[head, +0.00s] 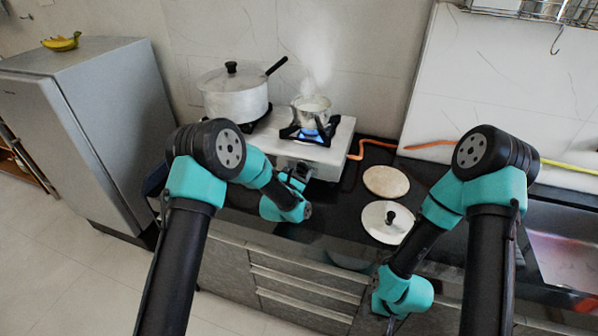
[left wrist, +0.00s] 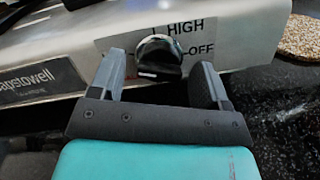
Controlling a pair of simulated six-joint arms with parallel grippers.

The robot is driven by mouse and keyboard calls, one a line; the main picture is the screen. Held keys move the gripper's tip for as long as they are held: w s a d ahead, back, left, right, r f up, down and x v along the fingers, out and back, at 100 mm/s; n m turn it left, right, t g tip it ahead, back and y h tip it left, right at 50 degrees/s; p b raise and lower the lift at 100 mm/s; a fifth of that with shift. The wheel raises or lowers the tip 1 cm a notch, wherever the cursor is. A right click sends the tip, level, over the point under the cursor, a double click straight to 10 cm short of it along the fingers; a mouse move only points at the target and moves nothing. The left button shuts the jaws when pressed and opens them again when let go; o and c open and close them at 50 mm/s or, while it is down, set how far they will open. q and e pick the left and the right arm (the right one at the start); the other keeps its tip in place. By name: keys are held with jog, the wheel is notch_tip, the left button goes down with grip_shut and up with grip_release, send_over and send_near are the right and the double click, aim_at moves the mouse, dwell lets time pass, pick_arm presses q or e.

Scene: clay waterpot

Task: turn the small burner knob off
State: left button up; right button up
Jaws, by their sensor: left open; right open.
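The small burner knob (left wrist: 158,54), black with a shiny rim, is on the stove's front panel in the left wrist view. A pale mark shows on its lower left edge. HIGH is printed above right of it, OFF to its right. My left gripper (left wrist: 162,66) is open, one finger on each side of the knob; contact cannot be told. In the head view my left gripper (head: 292,177) is at the stove front and hides the knob. A blue flame (head: 311,132) burns under a small steaming pot (head: 311,110). My right gripper (head: 390,323) barely shows at the bottom edge.
A large lidded pot (head: 236,103) stands on the stove's left burner. A flatbread-like disc (head: 386,181) and a lid (head: 380,224) lie on the black counter to the right. An orange hose (head: 372,143) runs behind. A fridge (head: 75,115) stands at left.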

pick_arm(q)
jog(key=shift+w+d, duration=0.15)
jog(key=shift+w, duration=0.2)
jog(key=shift+c, duration=0.2)
jog(key=c, duration=0.9)
jog(key=shift+o, duration=0.2)
